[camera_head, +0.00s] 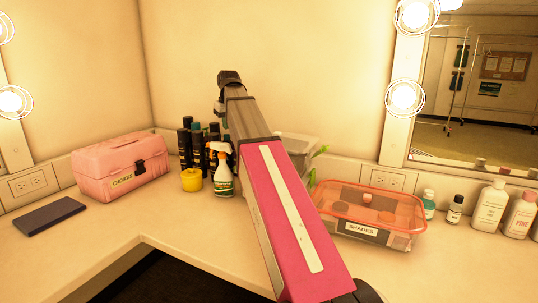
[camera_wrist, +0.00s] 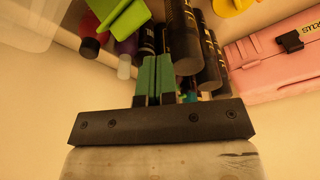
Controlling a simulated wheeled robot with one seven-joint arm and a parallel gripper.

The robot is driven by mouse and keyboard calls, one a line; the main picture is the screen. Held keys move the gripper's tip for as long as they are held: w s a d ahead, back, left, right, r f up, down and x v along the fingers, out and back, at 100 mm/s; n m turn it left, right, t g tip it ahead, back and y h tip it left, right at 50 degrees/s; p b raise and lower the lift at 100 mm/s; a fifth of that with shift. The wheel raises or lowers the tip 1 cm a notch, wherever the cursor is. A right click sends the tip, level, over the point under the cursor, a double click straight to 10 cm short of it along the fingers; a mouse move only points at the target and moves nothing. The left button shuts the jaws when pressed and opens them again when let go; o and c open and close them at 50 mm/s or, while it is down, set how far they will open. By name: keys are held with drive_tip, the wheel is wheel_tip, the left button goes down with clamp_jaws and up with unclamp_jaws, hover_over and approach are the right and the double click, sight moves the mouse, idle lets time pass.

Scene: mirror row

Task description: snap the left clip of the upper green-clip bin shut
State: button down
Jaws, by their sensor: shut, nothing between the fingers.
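A pale translucent bin (camera_head: 297,143) stands by the back wall in the head view, mostly hidden behind my arm. A lime-green clip (camera_head: 318,152) sticks out at its right side. In the wrist view, a lime-green clip (camera_wrist: 122,17) shows at the top, beside the translucent bin (camera_wrist: 28,18), and looks swung outward. I cannot tell whether a second bin lies under it. My gripper (camera_wrist: 156,62) is shut and empty, its green-padded fingers together, a little below the clip and near the dark bottles. In the head view the fingers are hidden.
Dark bottles (camera_head: 186,140), a spray bottle (camera_head: 222,172) and a yellow cup (camera_head: 191,180) stand left of my arm. A pink case (camera_head: 120,168) is further left. An orange-lidded SHADES box (camera_head: 368,212) is at right.

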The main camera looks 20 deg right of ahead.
drive_tip(key=shift+f, duration=0.15)
idle(0.4)
drive_tip(key=shift+f, duration=1.55)
drive_tip(key=shift+s+d+r, duration=0.1)
drive_tip(key=shift+s+d, duration=0.15)
drive_tip(key=shift+s, duration=0.05)
drive_tip(key=shift+s+d+r, duration=0.35)
drive_tip(key=shift+s+d, duration=0.55)
drive_tip(key=shift+s+d+r, duration=0.3)
drive_tip(key=shift+s+d, duration=0.65)
drive_tip(key=shift+s+d+r, duration=0.35)
drive_tip(key=shift+s+d, duration=0.55)
drive_tip(key=r, duration=0.5)
drive_tip(key=shift+w+a+r, duration=0.4)
